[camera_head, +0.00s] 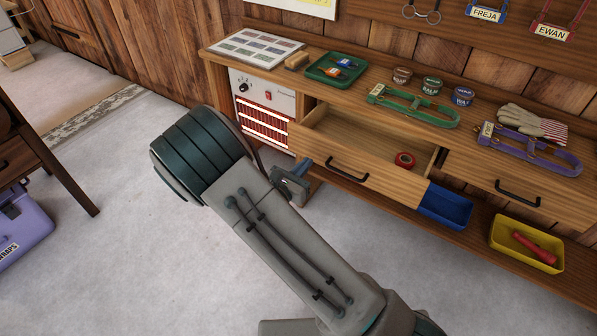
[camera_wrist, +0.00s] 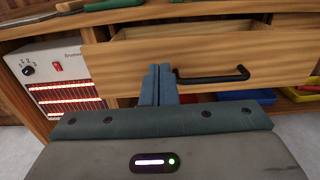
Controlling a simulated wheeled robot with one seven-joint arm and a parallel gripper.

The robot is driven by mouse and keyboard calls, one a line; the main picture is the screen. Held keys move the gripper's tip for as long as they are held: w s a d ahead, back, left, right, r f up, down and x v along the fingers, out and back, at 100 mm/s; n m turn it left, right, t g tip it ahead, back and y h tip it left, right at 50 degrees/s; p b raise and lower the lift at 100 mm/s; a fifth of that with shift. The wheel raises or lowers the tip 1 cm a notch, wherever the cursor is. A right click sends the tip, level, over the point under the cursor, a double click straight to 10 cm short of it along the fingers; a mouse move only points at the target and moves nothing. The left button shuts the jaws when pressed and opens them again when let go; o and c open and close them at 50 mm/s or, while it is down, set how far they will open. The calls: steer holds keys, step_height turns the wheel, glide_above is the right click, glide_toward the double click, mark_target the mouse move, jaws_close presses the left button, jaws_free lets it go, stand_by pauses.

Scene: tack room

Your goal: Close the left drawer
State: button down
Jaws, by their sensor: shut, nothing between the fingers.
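My gripper (camera_head: 302,164) is shut and empty, near the left part of the drawer front. In the wrist view my gripper (camera_wrist: 159,68) has its fingertips together in front of the drawer front (camera_wrist: 205,58), just left of the handle. I cannot tell whether the fingertips touch the wood.
The right drawer (camera_head: 515,185) is shut. A heater (camera_head: 262,105) with glowing bars is left of the left drawer. A blue bin (camera_head: 445,205) and a yellow bin (camera_head: 498,235) stand on the lower shelf. The floor (camera_head: 180,270) in front is clear.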

mark_target(326, 141)
steer(key=x, duration=0.8)
steer(key=shift+w+d+b, duration=0.15)
steer(key=shift+w+b, duration=0.05)
steer(key=shift+b, duration=0.2)
